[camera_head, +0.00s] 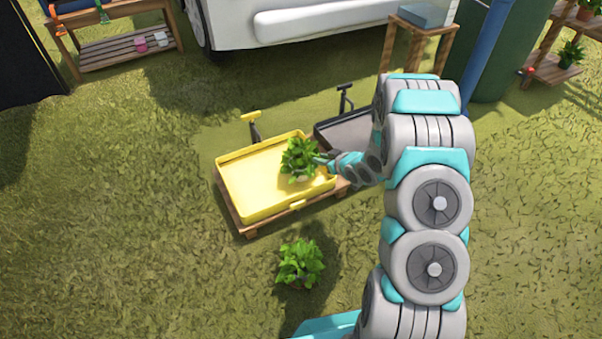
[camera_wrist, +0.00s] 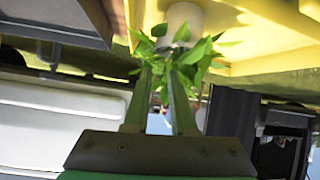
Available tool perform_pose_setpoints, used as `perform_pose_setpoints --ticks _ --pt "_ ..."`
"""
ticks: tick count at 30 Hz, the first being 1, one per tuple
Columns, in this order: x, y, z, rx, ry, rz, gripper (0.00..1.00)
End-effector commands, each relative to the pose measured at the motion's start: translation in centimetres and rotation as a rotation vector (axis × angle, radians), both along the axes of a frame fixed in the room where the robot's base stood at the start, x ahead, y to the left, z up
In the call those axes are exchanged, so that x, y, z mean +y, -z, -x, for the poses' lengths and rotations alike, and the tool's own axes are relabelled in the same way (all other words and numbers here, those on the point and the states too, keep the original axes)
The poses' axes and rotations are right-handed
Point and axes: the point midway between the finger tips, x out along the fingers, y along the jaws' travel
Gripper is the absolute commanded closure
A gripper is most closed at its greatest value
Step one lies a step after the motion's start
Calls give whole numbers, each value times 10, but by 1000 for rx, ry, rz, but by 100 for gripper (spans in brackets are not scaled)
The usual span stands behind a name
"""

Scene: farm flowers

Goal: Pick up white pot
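A leafy green plant (camera_head: 300,155) stands in the yellow tray (camera_head: 250,209), near its right end. Its white pot (camera_wrist: 184,20) shows at the top of the wrist view, beyond the leaves. In the head view the leaves hide most of the pot. My gripper (camera_head: 322,159) reaches in from the right at the plant's leaves. In the wrist view my gripper's two fingers (camera_wrist: 161,68) stand apart with a gap between them. Their tips are among or just before the leaves, short of the pot. I cannot tell whether they touch the leaves.
The yellow tray rests on a low wooden base (camera_head: 250,231). A dark grey tray (camera_head: 350,133) stands to its right, partly behind my arm. Another potted plant (camera_head: 300,264) stands on the grass in front. A white vehicle (camera_head: 320,22) is behind. The grass at left is clear.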

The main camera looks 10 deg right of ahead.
Motion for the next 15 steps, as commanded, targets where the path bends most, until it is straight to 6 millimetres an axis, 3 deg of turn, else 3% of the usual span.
perform_pose_setpoints --ticks 2,9,15 --pt "9 18 1 -24 -24 -50 76" --pt "26 30 -1 -80 -63 -131 76" --pt "36 37 -16 -86 -67 -133 76"
